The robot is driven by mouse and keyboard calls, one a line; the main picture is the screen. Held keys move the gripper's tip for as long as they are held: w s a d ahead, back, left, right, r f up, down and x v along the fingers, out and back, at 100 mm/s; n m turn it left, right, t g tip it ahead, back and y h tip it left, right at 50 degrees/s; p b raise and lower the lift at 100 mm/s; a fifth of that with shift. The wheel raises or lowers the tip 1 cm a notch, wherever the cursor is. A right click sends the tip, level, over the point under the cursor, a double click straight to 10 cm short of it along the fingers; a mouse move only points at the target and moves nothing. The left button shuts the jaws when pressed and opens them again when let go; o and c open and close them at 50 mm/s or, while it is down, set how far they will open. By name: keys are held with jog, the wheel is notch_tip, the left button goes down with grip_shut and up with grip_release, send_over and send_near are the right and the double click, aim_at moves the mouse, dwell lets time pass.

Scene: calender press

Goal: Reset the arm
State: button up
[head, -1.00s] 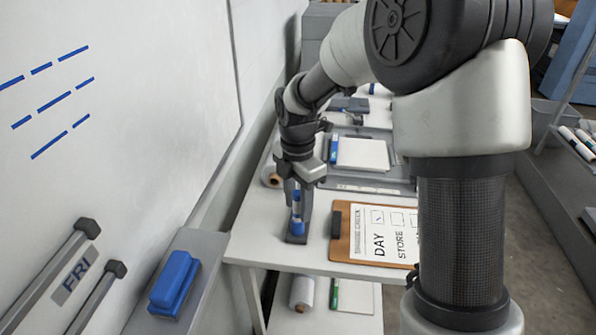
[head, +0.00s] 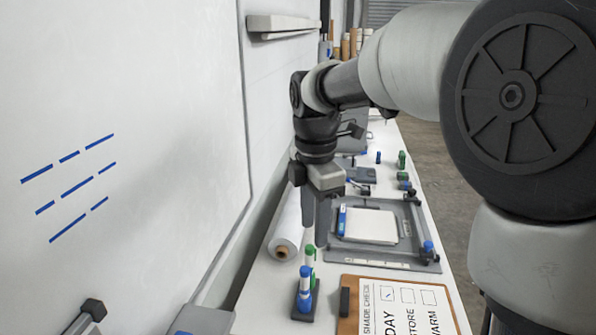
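My gripper (head: 318,222) hangs fingers-down above the table near the whiteboard. Its two dark fingers look apart with nothing between them, so it appears open and empty. The fingertips are clear above the markers. My arm reaches in from the right and hides part of the scene.
A whiteboard (head: 120,230) with blue dashes runs along the left. A paper roll (head: 285,240), a grey frame (head: 385,255) with a white pad (head: 370,226), and a clipboard (head: 350,283) lie on the table. Green and blue items stand farther back. Open floor (head: 432,150) lies right of the table.

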jog(key=s+d+r+m+t, duration=0.1)
jog(key=s+d+m, duration=0.2)
jog(key=s+m, duration=0.3)
jog(key=s+d+r+m+t+p, duration=0.1)
jog(key=s+d+m+t, duration=0.1)
jog(key=s+m, duration=0.4)
jog(key=s+d+r+m+t+p, duration=0.1)
jog(key=s+d+m+t, duration=0.1)
jog(key=s+d+m, duration=0.2)
jog(key=shift+s+d+r+m, duration=0.3)
jog(key=shift+s+m, duration=1.25)
jog(key=shift+m, duration=1.55)
